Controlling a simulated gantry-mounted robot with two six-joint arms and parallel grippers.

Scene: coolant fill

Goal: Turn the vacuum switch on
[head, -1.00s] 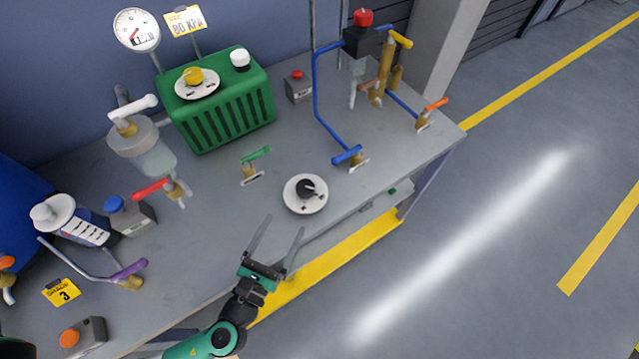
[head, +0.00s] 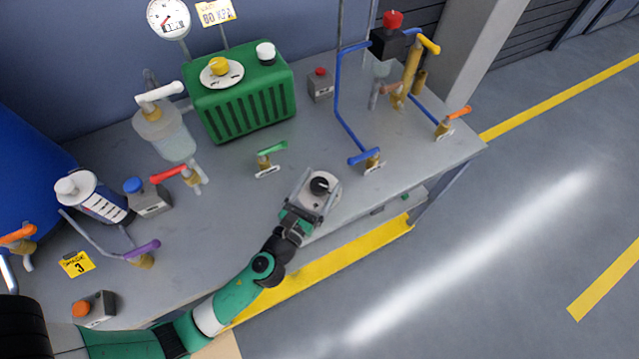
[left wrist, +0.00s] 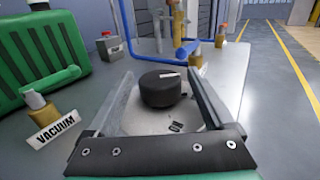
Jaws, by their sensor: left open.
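A black round knob (head: 319,185) with a white pointer mark sits on a round white dial plate (head: 327,203) near the bench's front edge. My left gripper (head: 320,180) is open over the dial, one finger on each side of the knob. In the left wrist view the knob (left wrist: 160,89) stands between the two fingers, with gaps visible on both sides. The dial's markings are too small to read. A valve with a green handle (head: 272,148) stands left of the dial; in the left wrist view a VACUUM label (left wrist: 57,128) is at its foot.
The green ribbed unit (head: 240,105) with a yellow knob (head: 219,66) stands behind. A blue-handled valve (head: 364,157) is right of the dial, and a red-handled valve (head: 169,174) is farther left. A pressure gauge (head: 169,18) is at the back. The bench's front edge is close.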

